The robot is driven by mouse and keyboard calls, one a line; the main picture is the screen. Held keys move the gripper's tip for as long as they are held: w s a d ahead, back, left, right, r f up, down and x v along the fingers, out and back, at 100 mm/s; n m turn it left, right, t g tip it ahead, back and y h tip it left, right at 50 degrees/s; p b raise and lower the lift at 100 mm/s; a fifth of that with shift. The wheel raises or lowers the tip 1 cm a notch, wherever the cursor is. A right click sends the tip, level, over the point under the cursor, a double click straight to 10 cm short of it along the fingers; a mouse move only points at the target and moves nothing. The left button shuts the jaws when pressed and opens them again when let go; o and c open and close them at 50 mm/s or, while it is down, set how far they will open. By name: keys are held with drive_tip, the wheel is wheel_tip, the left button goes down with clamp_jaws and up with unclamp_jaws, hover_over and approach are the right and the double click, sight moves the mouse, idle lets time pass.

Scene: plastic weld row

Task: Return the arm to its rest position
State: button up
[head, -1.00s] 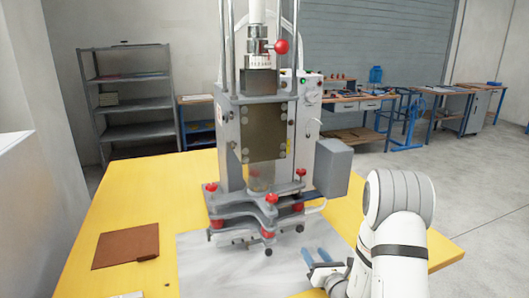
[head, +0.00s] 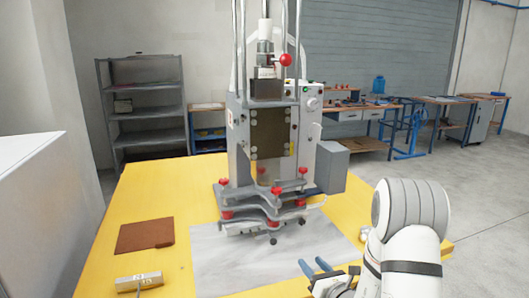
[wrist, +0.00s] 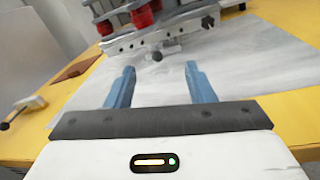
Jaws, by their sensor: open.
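My gripper (head: 315,267) is at the front right of the yellow table, with its two blue fingers apart and nothing between them. In the wrist view my gripper (wrist: 160,82) points over the grey sheet toward the foot of the welding machine. My arm (head: 410,240) is bent, coming in from the right edge of the table. The welding machine (head: 270,140), with red knobs and a clamp base, stands behind the gripper, apart from it. It also shows in the wrist view (wrist: 160,35).
The yellow table (head: 150,200) carries a grey sheet (head: 225,270), a brown plate (head: 146,235) and a small metal block with a lever (head: 139,282) at the left. A shelf rack (head: 145,105) and workbenches (head: 355,112) stand behind. Open floor lies to the right.

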drive_tip(key=s+a+r+n+g+y+p, duration=0.2)
drive_tip(key=s+a+r+n+g+y, duration=0.6)
drive_tip(key=a+r+n, duration=0.25)
drive_tip(key=s+a+r+n+g+h+p, duration=0.2)
drive_tip(key=s+a+r+n+g+h, duration=0.1)
drive_tip(key=s+n+g, duration=0.55)
drive_tip(key=s+d+r+n+h+p, duration=0.25)
drive_tip(key=s+n+h, duration=0.25)
drive_tip(key=s+n, duration=0.4)
drive_tip(key=s+d+r+n+t+h+p, duration=0.1)
drive_tip(key=s+d+r+n+h, duration=0.3)
drive_tip(key=d, duration=0.7)
drive_tip(key=n+t+h, duration=0.1)
drive_tip(key=n+h, duration=0.1)
drive_tip(key=h, duration=0.1)
drive_tip(key=shift+s+d+t+h, duration=0.15)
drive_tip(key=shift+d+t+h, duration=0.15)
drive_tip(key=shift+d+t, duration=0.1)
drive_tip(key=shift+c, duration=0.3)
drive_tip(key=shift+c, duration=1.1)
